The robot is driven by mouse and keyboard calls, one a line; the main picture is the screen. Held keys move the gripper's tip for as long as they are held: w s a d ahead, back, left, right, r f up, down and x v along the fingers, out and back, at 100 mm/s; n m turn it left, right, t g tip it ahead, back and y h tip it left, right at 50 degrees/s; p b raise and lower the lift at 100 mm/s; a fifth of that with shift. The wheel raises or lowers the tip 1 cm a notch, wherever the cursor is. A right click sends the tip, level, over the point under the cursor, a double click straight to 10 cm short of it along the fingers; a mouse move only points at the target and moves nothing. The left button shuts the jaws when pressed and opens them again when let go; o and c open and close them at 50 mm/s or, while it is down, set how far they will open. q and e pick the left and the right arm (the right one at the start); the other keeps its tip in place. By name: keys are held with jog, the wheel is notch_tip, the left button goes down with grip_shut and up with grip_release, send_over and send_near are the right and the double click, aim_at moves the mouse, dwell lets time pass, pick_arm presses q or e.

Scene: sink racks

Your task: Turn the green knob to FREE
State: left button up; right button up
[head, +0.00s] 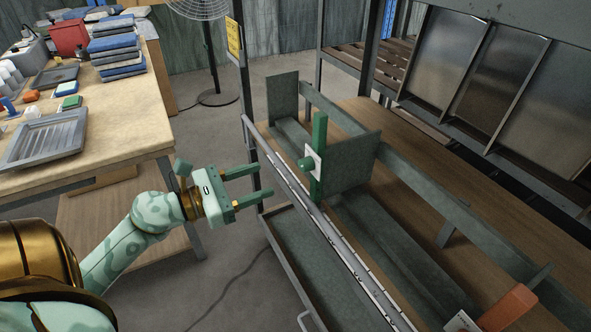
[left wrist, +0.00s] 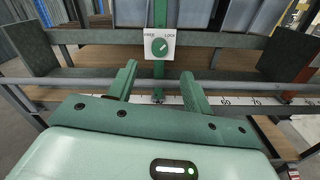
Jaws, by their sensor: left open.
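The green knob (head: 306,163) sits on a white plate (head: 315,158) fixed to an upright green post (head: 319,128) at the rack's front rail. In the left wrist view the knob (left wrist: 159,46) is centred ahead, with FREE printed at its left and LOCK at its right. Its pale mark seems to point up and right, toward LOCK. My left gripper (head: 263,181) is open and empty, a short way in front of the knob and apart from it. In the left wrist view its fingers (left wrist: 159,82) point toward the plate from below. My right gripper is not in view.
A metal rail with a printed scale (head: 318,226) runs along the rack front below the knob. Grey upright panels (head: 283,97) stand beside the post. An orange part (head: 510,307) is at lower right. A cluttered workbench (head: 118,126) stands left; open floor lies between.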

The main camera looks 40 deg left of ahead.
aim_at(301, 167)
pick_arm(q)
jog(key=x, duration=0.9)
jog(key=shift+w, duration=0.1)
jog(key=c, duration=1)
